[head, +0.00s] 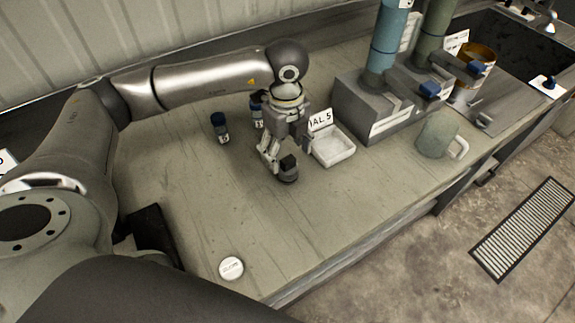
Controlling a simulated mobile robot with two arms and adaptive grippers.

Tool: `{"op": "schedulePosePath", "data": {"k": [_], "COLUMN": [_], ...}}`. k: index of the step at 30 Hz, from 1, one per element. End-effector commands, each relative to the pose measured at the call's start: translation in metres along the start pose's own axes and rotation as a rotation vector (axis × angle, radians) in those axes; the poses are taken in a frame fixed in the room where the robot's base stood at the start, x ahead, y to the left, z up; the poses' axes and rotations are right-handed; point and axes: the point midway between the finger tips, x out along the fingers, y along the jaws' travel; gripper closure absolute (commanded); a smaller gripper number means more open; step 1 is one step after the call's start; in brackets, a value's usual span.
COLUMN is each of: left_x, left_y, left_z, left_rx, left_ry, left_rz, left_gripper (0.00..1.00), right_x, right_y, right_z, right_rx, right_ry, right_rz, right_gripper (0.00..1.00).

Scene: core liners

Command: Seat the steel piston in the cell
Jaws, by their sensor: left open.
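My left gripper (279,165) points down at the middle of the counter, with its jaws open. A small dark grey round piece (289,176) shows right at its fingertips. I cannot tell whether this is the steel piston or part of a finger, nor whether it touches the counter. No other piece is clearly the piston. I cannot tell which part is the cell. My right gripper is not in view.
A white tray (333,157) labelled "AL 5" is just right of my gripper. A grey-green mug (437,137) stands near the right edge. A white disc (231,268) lies near the front edge. The front counter is mostly clear.

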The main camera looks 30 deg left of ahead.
Motion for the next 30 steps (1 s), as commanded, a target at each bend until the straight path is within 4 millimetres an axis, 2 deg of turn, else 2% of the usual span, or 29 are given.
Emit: {"op": "schedulePosePath", "data": {"k": [5, 9, 11, 15, 21, 25, 30], "left_x": [0.014, 0.036, 0.044, 0.054, 0.054, 0.054, 0.054], "left_y": [0.0, 0.0, -0.001, -0.001, -0.001, -0.001, -0.001], "left_z": [-0.001, -0.003, -0.003, -0.002, -0.002, -0.002, -0.002], "left_rx": [-0.001, 0.0, 0.0, 0.001, 0.001, 0.001, 0.001], "left_ry": [0.002, 0.002, 0.002, 0.001, 0.001, 0.001, 0.001], "left_rz": [0.004, 0.002, 0.002, -0.002, -0.002, -0.002, -0.002], "left_gripper": [0.3, 0.3, 0.3, 0.3, 0.3, 0.47, 0.69], "right_x": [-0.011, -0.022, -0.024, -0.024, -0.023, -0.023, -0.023], "right_y": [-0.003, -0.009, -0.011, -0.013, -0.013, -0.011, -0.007], "right_z": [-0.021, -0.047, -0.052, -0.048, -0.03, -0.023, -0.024], "right_rx": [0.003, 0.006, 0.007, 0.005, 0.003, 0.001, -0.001], "right_ry": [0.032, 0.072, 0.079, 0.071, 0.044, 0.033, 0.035], "right_rz": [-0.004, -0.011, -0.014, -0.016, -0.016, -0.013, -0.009], "right_gripper": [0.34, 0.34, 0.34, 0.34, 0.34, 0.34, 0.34]}}
